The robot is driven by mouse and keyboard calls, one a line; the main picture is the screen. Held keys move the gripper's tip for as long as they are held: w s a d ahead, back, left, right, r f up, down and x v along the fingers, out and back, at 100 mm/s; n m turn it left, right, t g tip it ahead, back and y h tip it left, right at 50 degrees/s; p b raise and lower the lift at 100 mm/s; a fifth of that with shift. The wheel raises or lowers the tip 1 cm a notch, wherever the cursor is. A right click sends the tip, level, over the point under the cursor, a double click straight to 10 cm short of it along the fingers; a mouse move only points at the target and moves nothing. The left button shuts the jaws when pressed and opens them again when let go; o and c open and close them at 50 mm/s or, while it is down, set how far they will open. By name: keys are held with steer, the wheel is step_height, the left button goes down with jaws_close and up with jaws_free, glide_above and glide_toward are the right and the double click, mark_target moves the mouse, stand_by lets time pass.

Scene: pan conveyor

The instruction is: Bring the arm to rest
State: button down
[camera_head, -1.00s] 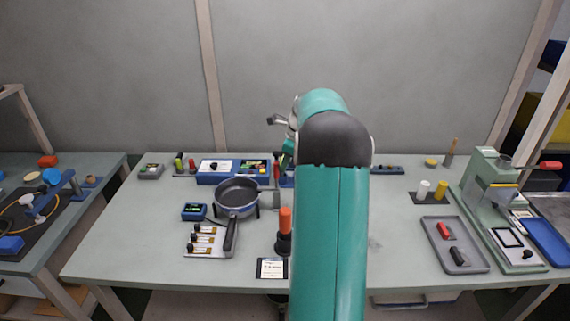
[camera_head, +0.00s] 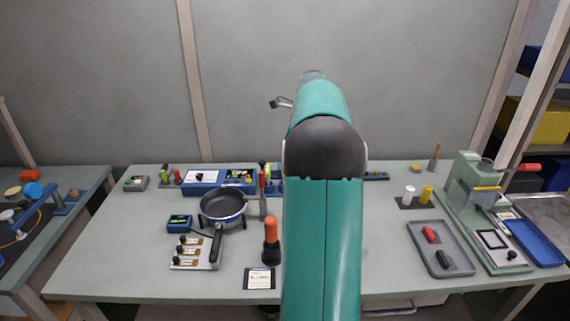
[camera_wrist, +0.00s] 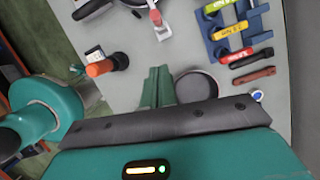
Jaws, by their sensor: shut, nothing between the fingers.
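My teal arm rises through the middle of the camera_head view, its dark joint above the bench and its upper part against the grey wall. My gripper (camera_wrist: 158,80) shows in the wrist view as two green fingers close together with nothing between them. It is above the grey-green bench (camera_head: 130,250), apart from the things on it. In the camera_head view the fingers are hidden behind the arm; only a small grey piece sticks out at its upper left.
A grey tray (camera_head: 440,250) and a pale green press (camera_head: 470,200) stand at the right. Bare bench lies at the left front.

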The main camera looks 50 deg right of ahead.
steer(key=shift+s+d+r, duration=0.15)
steer(key=shift+r, duration=0.4)
steer(key=a+r+n+h, duration=0.1)
steer(key=a+r+n, duration=0.2)
steer(key=a+n, duration=0.75)
steer(key=a+r+n+h, duration=0.1)
steer(key=a+r+n, duration=0.25)
steer(key=a, duration=1.35)
steer(key=s+a+f+n+t, duration=0.1)
steer(key=s+a+f+n, duration=0.2)
steer(key=s+a+n, duration=0.4)
steer(key=s+a+f+n+t, duration=0.1)
steer(key=s+a+f+n, duration=0.3)
steer(key=s+a+n, duration=0.4)
steer(key=a+n, duration=0.1)
steer(key=a, duration=0.2)
steer(key=shift+a+t, duration=0.25)
steer(key=shift+t, duration=0.05)
